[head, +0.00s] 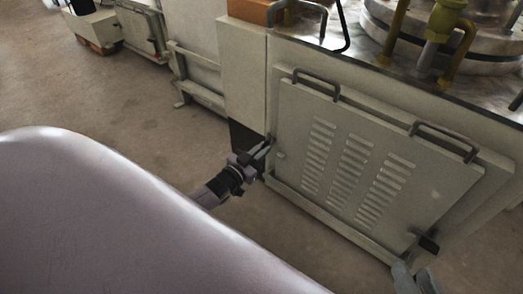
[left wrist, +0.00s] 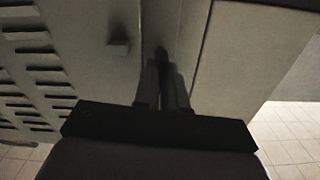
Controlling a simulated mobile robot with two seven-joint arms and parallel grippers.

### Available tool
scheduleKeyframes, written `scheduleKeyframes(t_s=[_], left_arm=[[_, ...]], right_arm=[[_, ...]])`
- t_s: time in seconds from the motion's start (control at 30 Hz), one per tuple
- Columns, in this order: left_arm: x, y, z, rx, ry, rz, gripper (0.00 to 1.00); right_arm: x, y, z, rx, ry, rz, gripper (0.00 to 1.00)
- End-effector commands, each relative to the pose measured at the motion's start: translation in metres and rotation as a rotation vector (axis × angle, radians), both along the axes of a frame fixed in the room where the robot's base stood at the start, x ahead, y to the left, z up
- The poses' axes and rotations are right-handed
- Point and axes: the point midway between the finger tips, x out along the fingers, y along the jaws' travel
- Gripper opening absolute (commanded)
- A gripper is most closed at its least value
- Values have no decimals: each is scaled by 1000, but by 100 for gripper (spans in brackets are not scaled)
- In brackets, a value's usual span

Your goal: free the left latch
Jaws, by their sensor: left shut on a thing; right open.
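The left latch (left wrist: 161,54) is a small dark piece at the left edge of a grey-green vented panel (head: 310,110). My left gripper (head: 265,147) is at that edge, with its fingers shut on the latch. In the left wrist view its two fingers (left wrist: 165,85) point at the dark piece and largely hide it, so its angle cannot be told. My right gripper (head: 415,278) is open at the bottom edge of the head view, below the black right latch (head: 428,243), and only partly visible.
Two bar handles, the left one (head: 316,82) and the right one (head: 445,138), sit on the panel's top edge. A small block (left wrist: 118,48) sticks out beside the left latch. Pipes and a round metal plate (head: 482,62) stand on the machine top. The floor (head: 130,105) at left is clear.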

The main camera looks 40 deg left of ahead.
Motion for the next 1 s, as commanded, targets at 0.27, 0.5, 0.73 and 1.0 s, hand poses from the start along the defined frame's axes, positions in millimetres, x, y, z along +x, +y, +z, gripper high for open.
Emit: scheduleKeyframes(t_s=[0.27,0.5,0.73,1.0], left_arm=[[0,1,0,-120,9,0,0],[0,1,0,-156,12,0,0],[0,1,0,-162,13,1,0],[0,1,0,-162,13,1,36]], right_arm=[[0,0,0,2,1,0,43],[0,0,0,2,1,0,43],[1,0,0,2,1,-1,43],[1,0,0,2,0,-1,43]])
